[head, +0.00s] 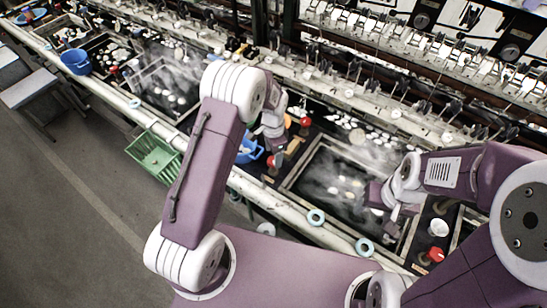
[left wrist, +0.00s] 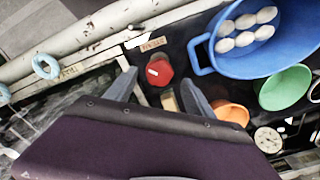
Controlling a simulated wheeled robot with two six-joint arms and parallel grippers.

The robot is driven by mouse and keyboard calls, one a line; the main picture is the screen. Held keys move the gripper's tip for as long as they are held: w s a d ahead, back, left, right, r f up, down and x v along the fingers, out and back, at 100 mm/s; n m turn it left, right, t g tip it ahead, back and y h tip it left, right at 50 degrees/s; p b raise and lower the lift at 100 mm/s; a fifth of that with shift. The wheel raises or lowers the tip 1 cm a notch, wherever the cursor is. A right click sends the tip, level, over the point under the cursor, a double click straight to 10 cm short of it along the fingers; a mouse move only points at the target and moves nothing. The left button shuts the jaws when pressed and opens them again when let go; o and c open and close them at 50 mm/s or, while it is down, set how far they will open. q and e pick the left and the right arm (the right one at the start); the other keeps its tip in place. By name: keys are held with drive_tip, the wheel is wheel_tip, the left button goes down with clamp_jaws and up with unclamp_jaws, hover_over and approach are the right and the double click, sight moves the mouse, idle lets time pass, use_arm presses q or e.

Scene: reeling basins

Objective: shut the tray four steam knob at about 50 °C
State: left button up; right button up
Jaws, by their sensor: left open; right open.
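In the head view my left gripper (head: 276,140) is low by a red knob (head: 270,163), partly hidden. My right gripper (head: 384,197) is open and empty over a steaming basin (head: 335,180).
A blue basin of white cocoons (left wrist: 245,40), a green bowl (left wrist: 285,88) and an orange bowl (left wrist: 231,112) stand close to the knob. Another red knob (head: 436,254) is at the right. A pale rail (head: 280,205) runs along the bench front; a green crate (head: 154,154) is outside it.

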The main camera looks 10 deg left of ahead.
sight(273, 160)
use_arm(q)
wheel_tip(273, 160, up, 7)
drive_tip(key=shift+f+b, duration=0.15)
drive_tip(key=shift+b, duration=0.25)
idle(7.3)
